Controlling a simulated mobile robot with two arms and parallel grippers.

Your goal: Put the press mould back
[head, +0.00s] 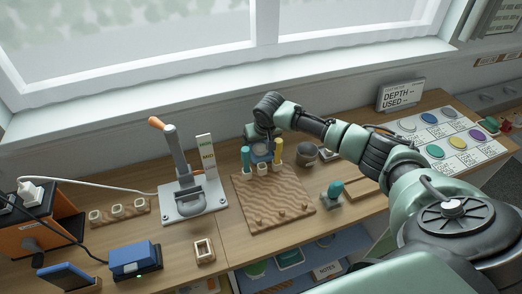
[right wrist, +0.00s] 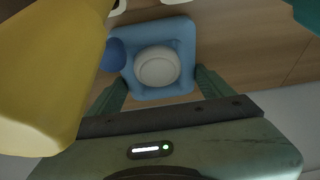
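My right gripper (head: 262,143) reaches down at the back of the wooden board, between a teal handle (head: 245,157) and a yellow handle (head: 278,150). In the right wrist view, its two green fingers (right wrist: 161,82) lie against the two sides of a blue square piece with a pale round centre (right wrist: 157,66). This looks like the press mould; the head view shows it (head: 262,154) just under the gripper. Whether its underside touches anything is hidden. A lever press (head: 185,190) with an orange-tipped handle stands to the left. My left gripper is not in view.
The yellow handle (right wrist: 50,75) is very close in the right wrist view. Light-rimmed slots (head: 262,169) sit below the handles. The carved board (head: 270,205), a dark cup (head: 306,154) and a teal-topped tool (head: 334,190) are nearby. A small square frame (head: 204,250) lies in front of the press.

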